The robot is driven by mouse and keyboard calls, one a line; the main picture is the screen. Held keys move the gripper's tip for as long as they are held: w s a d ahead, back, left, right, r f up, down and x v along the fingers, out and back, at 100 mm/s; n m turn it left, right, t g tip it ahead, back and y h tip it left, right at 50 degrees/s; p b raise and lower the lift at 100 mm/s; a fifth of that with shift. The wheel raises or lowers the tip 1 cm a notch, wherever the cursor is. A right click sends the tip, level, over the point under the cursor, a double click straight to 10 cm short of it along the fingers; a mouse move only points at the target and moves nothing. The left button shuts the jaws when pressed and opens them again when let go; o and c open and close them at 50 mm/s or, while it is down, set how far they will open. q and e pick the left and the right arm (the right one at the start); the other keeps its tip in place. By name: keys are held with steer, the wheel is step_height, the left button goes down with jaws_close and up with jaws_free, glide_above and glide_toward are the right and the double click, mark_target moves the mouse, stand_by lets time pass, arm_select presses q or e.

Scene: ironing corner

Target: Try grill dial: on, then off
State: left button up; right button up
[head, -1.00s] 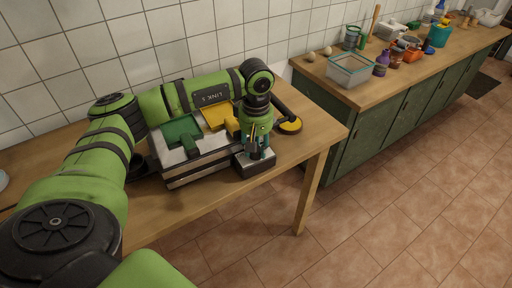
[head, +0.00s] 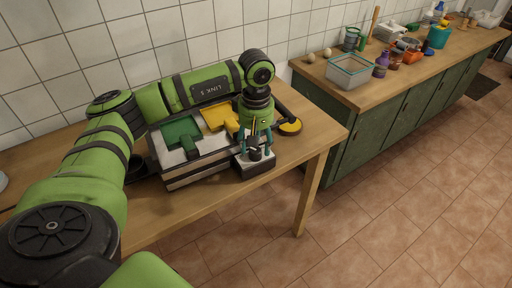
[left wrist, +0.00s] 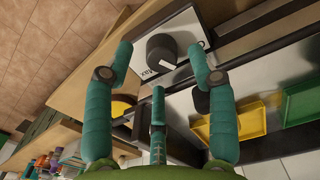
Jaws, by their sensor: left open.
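The grill dial (left wrist: 160,49) is a black round knob with a white pointer mark, on a pale panel (left wrist: 183,24) with lettering partly showing. In the left wrist view the mark lies on the knob's right side. In the head view the dial (head: 255,154) sits on a dark box (head: 255,168) at the grill's front right corner. My left gripper (head: 255,145) is open above the dial, its teal fingers spread. In the left wrist view the gripper (left wrist: 162,70) has fingers on either side of the knob, apart from it. My right gripper is out of view.
The raclette grill (head: 195,170) holds a green pan (head: 182,131) and a yellow pan (head: 218,116). A yellow-and-black round item (head: 290,127) lies right of it on the wooden table (head: 315,130). A cluttered counter (head: 390,85) stands at the right.

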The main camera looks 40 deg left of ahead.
mark_target(257, 151)
arm_select(q)
steer(key=shift+d+r, duration=0.1)
steer(key=shift+r, duration=2.7)
